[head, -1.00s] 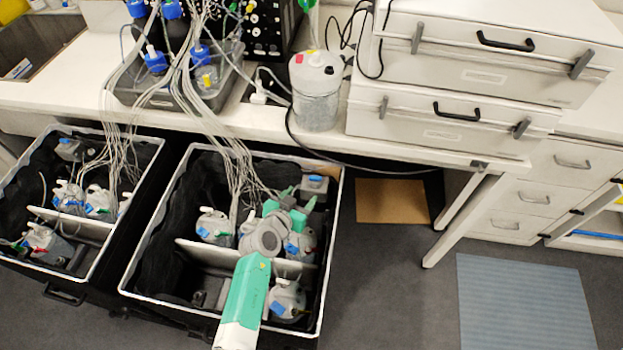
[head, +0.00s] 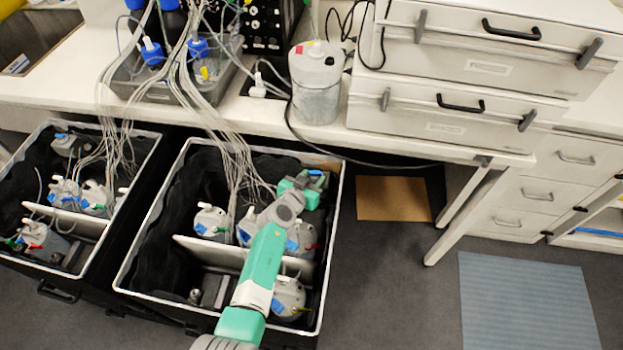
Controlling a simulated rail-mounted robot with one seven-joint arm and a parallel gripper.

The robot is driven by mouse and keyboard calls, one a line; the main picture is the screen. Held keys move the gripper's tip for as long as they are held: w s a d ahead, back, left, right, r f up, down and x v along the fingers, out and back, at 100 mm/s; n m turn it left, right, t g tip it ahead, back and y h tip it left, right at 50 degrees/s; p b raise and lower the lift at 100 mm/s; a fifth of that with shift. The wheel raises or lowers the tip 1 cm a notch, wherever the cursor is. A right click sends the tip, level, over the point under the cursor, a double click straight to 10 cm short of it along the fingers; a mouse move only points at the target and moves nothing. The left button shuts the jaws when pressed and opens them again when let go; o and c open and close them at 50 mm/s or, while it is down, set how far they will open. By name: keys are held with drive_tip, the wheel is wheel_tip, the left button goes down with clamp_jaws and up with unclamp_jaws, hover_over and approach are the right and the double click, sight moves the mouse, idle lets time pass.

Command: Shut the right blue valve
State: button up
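My gripper (head: 310,187), teal and grey, hangs over the back right corner of the right black crate (head: 158,228). It largely covers a grey block there, and a bit of blue shows beside the fingers; I cannot tell whether they touch it or how far apart they are. Blue valve pieces show on the left bottle (head: 201,231), on the bottle under my arm (head: 292,243) and on the front bottle (head: 278,307). Which one is the right blue valve, and whether each is turned shut, is too small to tell. My arm hides part of the middle bottles.
A white divider (head: 205,252) splits the right crate, and thin tubes (head: 236,160) run down into it. A second crate (head: 22,178) stands on the left. The bench edge (head: 410,150) is behind. The floor on the right is clear around a blue-grey mat (head: 525,300).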

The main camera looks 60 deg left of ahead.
drive_tip(key=f+b, duration=0.1)
drive_tip(key=b, duration=0.2)
drive_tip(key=shift+a+m+h, duration=0.1)
drive_tip(key=shift+m+h, duration=0.2)
drive_tip(key=shift+c, duration=0.2)
drive_tip(key=shift+s+r+m+t+h+b, duration=0.2)
drive_tip(key=shift+m+t+h+b, duration=0.2)
drive_tip(key=shift+b, duration=0.45)
drive_tip(key=shift+w+r, duration=0.1)
drive_tip(key=shift+r, duration=0.15)
drive_tip(key=o, duration=0.9)
drive_tip(key=shift+o, duration=0.2)
drive_tip(key=p+v, duration=0.1)
drive_tip(key=v, duration=0.7)
